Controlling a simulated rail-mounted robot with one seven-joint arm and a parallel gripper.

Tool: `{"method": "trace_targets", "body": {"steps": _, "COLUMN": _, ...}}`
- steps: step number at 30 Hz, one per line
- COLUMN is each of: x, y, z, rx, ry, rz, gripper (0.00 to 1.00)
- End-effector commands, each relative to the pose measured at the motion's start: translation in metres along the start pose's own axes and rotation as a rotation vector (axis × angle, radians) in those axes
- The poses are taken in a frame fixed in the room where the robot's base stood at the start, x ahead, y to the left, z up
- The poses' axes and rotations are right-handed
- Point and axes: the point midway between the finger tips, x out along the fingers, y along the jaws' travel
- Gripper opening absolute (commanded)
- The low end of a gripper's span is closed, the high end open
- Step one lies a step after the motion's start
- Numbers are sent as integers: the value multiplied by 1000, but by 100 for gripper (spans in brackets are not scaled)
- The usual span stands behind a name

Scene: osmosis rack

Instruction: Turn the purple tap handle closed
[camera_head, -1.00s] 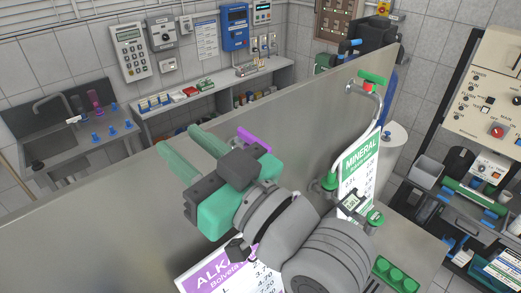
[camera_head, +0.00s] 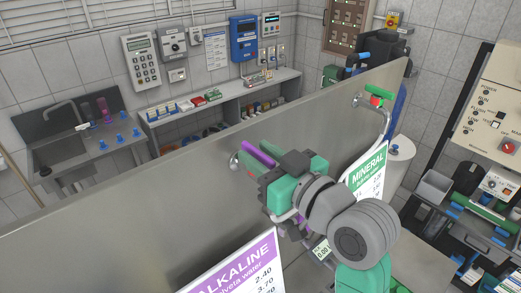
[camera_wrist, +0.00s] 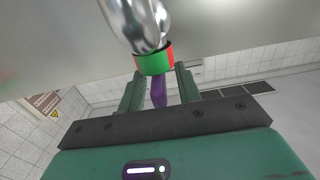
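The purple tap handle (camera_head: 259,153) shows in the head view as a bar slanting down to the right in front of the metal panel, its right end partly hidden by my gripper. In the wrist view the purple handle (camera_wrist: 159,92) lies between my two green fingers, below a green and red ring (camera_wrist: 153,63) on a shiny metal pipe (camera_wrist: 140,22). My gripper (camera_wrist: 159,76) is open around the handle, with a gap visible on each side. In the head view my gripper (camera_head: 262,168) is just beside the panel, and the handle's lower parts are hidden.
The metal panel (camera_head: 120,207) runs along behind the tap. The purple ALKALINE sign (camera_head: 240,275) is below my arm and the green MINERAL sign (camera_head: 366,172) is to the right. A green tap handle (camera_head: 378,91) stands above the MINERAL sign on a bent pipe.

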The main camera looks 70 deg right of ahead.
Motion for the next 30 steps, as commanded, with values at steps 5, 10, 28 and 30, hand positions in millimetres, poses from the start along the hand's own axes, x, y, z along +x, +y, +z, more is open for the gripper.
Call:
{"method": "trace_targets", "body": {"steps": 5, "x": 3, "y": 0, "z": 0, "rx": -1, "ry": 1, "rz": 1, "gripper": 34}}
{"method": "trace_targets", "body": {"steps": 10, "x": 3, "y": 0, "z": 0, "rx": -1, "ry": 1, "rz": 0, "gripper": 22}}
{"method": "trace_targets", "body": {"steps": 28, "x": 3, "y": 1, "z": 2, "rx": 0, "ry": 3, "rz": -103, "gripper": 0}}
{"method": "trace_targets", "body": {"steps": 30, "x": 3, "y": 2, "z": 2, "rx": 0, "ry": 3, "rz": -153, "gripper": 0}}
